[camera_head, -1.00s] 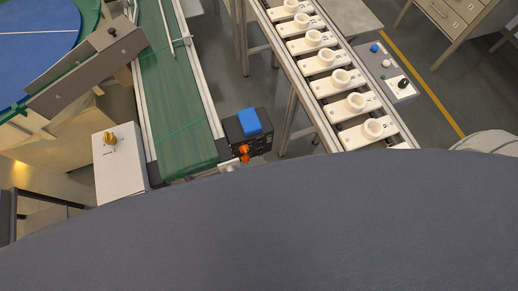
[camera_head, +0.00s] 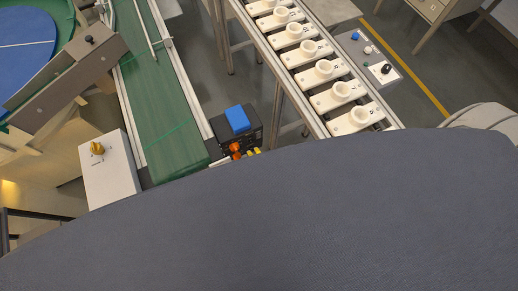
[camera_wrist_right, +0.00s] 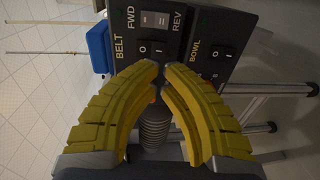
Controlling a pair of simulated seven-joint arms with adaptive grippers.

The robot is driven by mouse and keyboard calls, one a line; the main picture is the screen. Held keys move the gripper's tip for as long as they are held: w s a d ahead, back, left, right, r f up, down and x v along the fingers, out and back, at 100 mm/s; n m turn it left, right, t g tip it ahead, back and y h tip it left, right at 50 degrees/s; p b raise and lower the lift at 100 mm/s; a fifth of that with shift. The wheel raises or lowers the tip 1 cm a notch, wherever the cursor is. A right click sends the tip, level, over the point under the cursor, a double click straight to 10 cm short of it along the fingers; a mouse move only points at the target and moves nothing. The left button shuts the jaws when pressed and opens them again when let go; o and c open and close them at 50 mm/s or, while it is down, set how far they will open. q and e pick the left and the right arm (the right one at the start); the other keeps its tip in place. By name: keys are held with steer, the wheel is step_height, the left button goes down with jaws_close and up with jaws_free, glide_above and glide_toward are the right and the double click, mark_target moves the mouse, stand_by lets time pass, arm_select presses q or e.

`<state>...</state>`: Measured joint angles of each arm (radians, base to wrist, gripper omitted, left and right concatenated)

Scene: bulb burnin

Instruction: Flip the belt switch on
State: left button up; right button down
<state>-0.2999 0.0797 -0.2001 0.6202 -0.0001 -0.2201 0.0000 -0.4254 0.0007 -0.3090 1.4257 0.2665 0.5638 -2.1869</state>
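The belt switch (camera_wrist_right: 150,48), marked O and I under the word BELT, is on a black control box (camera_wrist_right: 128,72) in the right wrist view. I cannot tell which way it is set. In the head view the control box (camera_head: 250,125) stands at the end of the green conveyor belt (camera_head: 168,125). My right gripper (camera_wrist_right: 161,66) has yellow fingers, with tips almost together just below the belt switch; contact cannot be told. In the head view the yellow tips of my right gripper (camera_head: 253,153) show beside the box's orange knob (camera_head: 235,147). My left gripper is not in view.
A white box with a yellow knob (camera_head: 110,168) stands left of the belt. A rail of white sockets (camera_head: 310,50) runs at the right.

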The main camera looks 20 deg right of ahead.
mark_target(247, 141)
steer(key=shift+w+a+f, duration=0.1)
steer(key=shift+w+f, duration=0.05)
steer(key=shift+w, duration=0.8)
steer(key=shift+w+a+f, duration=0.1)
steer(key=shift+w, duration=0.85)
